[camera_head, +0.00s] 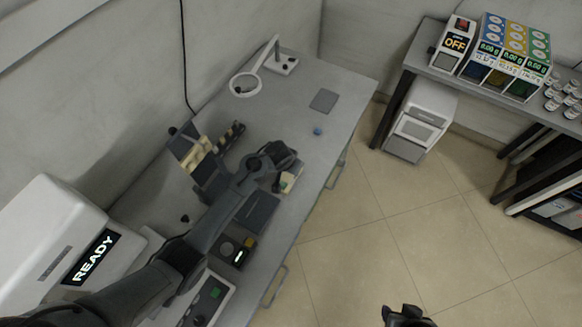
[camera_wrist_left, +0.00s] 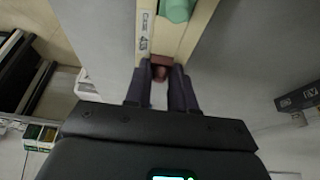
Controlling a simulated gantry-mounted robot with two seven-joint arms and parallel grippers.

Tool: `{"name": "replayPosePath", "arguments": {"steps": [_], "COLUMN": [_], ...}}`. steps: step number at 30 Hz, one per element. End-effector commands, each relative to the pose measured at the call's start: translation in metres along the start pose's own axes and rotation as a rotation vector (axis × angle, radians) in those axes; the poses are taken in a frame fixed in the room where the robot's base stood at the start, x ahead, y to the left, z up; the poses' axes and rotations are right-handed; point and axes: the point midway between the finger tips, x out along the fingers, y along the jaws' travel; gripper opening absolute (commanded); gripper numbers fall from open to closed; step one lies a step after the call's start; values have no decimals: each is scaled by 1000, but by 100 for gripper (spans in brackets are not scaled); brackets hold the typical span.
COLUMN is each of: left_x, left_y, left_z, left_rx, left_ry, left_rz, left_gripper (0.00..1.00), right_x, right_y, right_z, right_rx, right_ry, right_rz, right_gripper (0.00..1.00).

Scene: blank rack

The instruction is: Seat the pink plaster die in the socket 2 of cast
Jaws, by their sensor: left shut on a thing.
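My left gripper (camera_head: 279,172) reaches over the bench from the lower left. In the left wrist view its two dark fingers (camera_wrist_left: 160,80) are shut on a small reddish-brown piece, likely the pink die (camera_wrist_left: 160,73). A cream block with printed marks, likely the cast (camera_wrist_left: 146,22), lies just beyond the fingertips, with a green piece (camera_wrist_left: 178,9) on it. In the head view a cream block (camera_head: 289,182) shows partly under the gripper. Whether the die touches the cast, and socket 2 itself, cannot be made out. My right gripper (camera_head: 407,316) is at the bottom edge, its jaws unclear.
A rack with cream pieces (camera_head: 198,154) stands left of the gripper. A dark tray (camera_head: 257,211) and a small dark device (camera_head: 232,251) lie nearer. A blue piece (camera_head: 317,131), grey mat (camera_head: 323,100) and ring magnifier (camera_head: 245,84) are farther back. Bench between them is clear.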

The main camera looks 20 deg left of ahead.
Motion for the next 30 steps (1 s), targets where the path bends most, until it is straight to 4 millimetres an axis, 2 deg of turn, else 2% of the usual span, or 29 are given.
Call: {"name": "replayPosePath", "arguments": {"steps": [1,22,23,27,30], "left_x": [3,19,19,20,18], "left_y": [-1,-1,-2,-2,-2], "left_z": [5,15,15,16,15], "left_rx": [-1,-1,0,0,-1], "left_ry": [-9,-19,-19,-19,-19], "left_rz": [-1,-3,-3,-3,-4], "left_gripper": [0,0,29,50,50], "right_x": [0,5,5,5,5], "right_y": [0,1,1,1,0], "right_z": [0,2,2,2,2], "right_rx": [-1,-6,-6,-3,-1], "right_ry": [0,-1,-1,-1,0], "right_rz": [1,5,5,2,1], "right_gripper": [43,43,43,43,43]}}
